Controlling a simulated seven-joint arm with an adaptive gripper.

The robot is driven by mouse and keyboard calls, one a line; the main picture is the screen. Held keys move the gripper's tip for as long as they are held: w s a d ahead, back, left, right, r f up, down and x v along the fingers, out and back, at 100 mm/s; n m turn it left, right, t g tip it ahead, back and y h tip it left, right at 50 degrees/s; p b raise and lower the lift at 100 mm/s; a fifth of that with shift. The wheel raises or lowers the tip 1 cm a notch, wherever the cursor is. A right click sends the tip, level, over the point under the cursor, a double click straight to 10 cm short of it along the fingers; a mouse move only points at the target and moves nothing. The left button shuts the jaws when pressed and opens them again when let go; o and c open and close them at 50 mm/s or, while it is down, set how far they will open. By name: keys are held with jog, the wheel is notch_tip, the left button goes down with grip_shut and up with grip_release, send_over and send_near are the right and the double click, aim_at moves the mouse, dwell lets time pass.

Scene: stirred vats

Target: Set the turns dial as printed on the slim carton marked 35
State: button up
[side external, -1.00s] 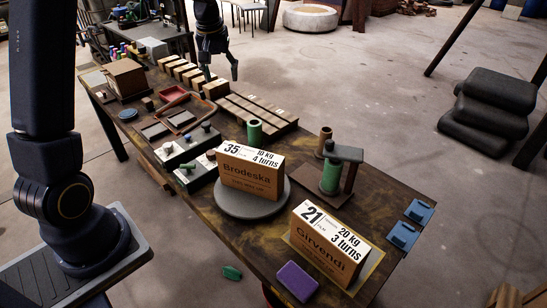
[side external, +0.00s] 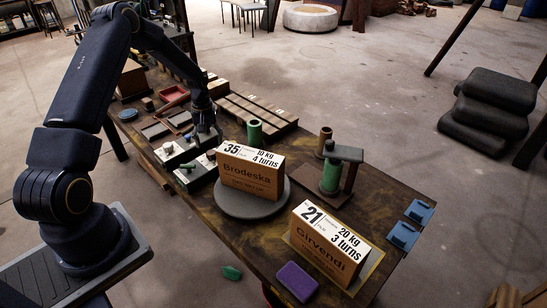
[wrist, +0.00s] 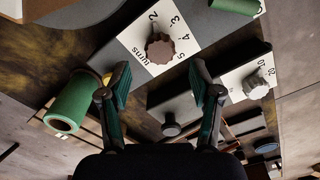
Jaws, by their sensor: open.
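The slim carton marked 35 (side external: 250,176), printed Brodeska, 10 kg and 4 turns, stands upright on a round grey disc (side external: 246,207) in the side view. The turns dial has a brown scalloped knob (wrist: 160,48) on a white plate (wrist: 137,40) in the wrist view. In the side view my gripper (side external: 206,138) hangs over the control boxes, beside the carton.
A second dial (wrist: 255,87) with 10 and 20 on its plate lies to the right in the wrist view. A green cylinder (side external: 255,131) stands near the carton. Another carton marked 21 (side external: 327,245) reads 20 kg, 3 turns.

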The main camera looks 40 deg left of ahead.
aim_at(211, 152)
jog(key=shift+f, duration=2.2)
jog(key=shift+c, duration=0.2)
jog(key=c, duration=1.1)
